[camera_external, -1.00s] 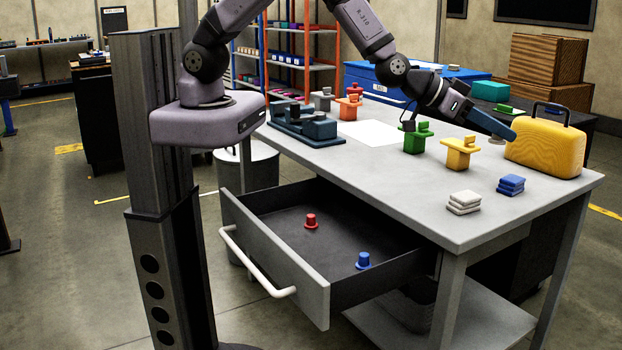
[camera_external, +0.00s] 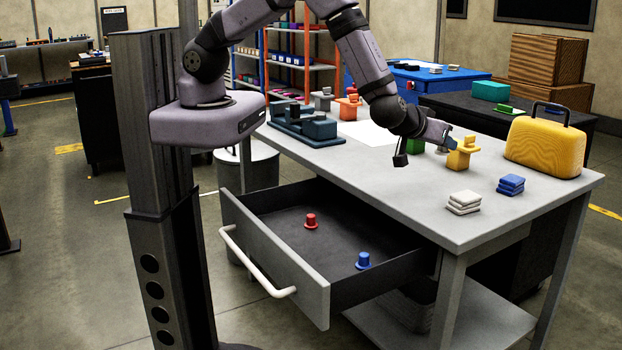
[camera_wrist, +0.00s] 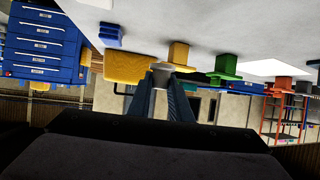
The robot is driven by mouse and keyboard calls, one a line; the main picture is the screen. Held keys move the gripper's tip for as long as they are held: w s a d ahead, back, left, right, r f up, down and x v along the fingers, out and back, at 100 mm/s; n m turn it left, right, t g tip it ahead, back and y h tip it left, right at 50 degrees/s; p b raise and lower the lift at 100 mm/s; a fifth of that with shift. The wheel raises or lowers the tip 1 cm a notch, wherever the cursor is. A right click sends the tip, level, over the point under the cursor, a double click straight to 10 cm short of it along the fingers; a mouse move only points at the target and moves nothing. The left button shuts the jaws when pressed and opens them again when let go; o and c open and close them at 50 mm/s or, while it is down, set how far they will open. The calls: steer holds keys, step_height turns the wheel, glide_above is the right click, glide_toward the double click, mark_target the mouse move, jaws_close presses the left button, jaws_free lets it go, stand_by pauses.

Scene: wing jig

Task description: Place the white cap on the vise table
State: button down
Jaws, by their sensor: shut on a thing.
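My gripper (camera_external: 448,141) is over the grey workbench (camera_external: 420,195), behind the yellow block-shaped fixture (camera_external: 460,158) and beside the green one (camera_external: 416,146). In the wrist view, the two blue fingers (camera_wrist: 165,78) are shut on a small pale piece, the white cap (camera_wrist: 162,67). In the external view, the cap is mostly hidden by the arm and the fixtures. A dark blue vise-like block (camera_external: 305,125) stands at the far left end of the bench. A red cap (camera_external: 311,221) and a blue cap (camera_external: 363,261) stand in the open drawer.
A yellow case (camera_external: 545,147) stands at the bench's right end. White blocks (camera_external: 464,203) and blue blocks (camera_external: 511,185) are stacked near the front. Orange (camera_external: 348,108) and grey fixtures (camera_external: 322,99) stand farther back. The drawer (camera_external: 275,270) juts out.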

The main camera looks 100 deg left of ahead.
mark_target(438, 192)
steer(key=shift+f+p, duration=0.95)
steer(key=shift+f, duration=4)
steer(key=shift+f, duration=0.1)
steer(key=c, duration=1.6)
jaws_free()
